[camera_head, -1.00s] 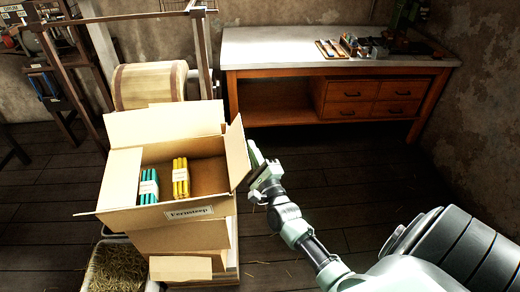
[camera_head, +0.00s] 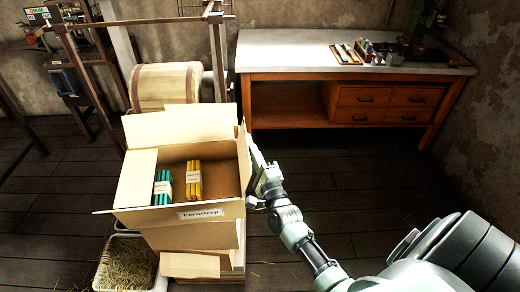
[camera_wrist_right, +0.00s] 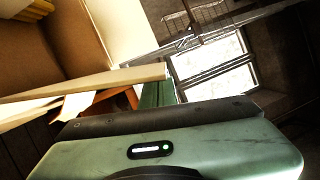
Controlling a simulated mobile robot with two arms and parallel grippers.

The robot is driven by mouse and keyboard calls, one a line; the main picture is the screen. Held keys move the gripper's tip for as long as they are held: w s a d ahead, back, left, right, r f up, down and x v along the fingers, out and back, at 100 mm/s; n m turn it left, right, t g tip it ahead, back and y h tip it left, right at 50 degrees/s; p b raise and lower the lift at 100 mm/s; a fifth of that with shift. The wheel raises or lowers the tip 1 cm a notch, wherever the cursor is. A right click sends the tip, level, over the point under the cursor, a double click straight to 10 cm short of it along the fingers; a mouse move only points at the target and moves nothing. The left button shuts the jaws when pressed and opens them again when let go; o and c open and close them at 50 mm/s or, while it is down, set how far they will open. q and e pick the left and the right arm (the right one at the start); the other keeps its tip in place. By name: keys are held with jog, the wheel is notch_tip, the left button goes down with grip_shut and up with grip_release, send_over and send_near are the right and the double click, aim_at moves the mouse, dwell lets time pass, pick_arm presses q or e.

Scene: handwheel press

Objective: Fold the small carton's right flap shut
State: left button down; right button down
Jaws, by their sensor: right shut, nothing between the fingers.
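The small cardboard carton (camera_head: 185,237) stands open at the left centre of the head view. Green (camera_head: 162,188) and yellow (camera_head: 194,180) bundles stand inside. Its right flap (camera_head: 243,158) stands nearly upright, seen almost edge-on. The back flap (camera_head: 180,126) is up, and the left flap (camera_head: 136,178) also stands open. My right gripper (camera_head: 254,155) is shut and empty just outside the right flap, very close to it; contact is unclear. In the right wrist view, a pale board edge (camera_wrist_right: 95,87) crosses by the fingers (camera_wrist_right: 158,92). My left gripper is out of view.
A straw-filled bin (camera_head: 125,262) sits at the carton's lower left. A wooden frame with a roller (camera_head: 165,87) stands behind. A workbench (camera_head: 290,57) with drawers stands at the back right. The floor between bench and carton is open.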

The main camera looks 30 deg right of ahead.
aim_at(244, 162)
jog(key=shift+w+a+r+n+p, duration=0.3)
jog(key=shift+a+n+p, duration=0.1)
jog(key=shift+a, duration=0.25)
jog(key=shift+w+a+r+n+p, duration=0.25)
jog(key=shift+a+n+p, duration=0.1)
jog(key=shift+a, duration=0.25)
jog(key=shift+w+a, duration=0.1)
jog(key=shift+a, duration=0.1)
jog(key=shift+w+a+n+g+y+p, duration=0.15)
jog(key=shift+a+n+g+y+p, duration=0.2)
jog(key=shift+n, duration=0.3)
jog(key=shift+a, duration=0.1)
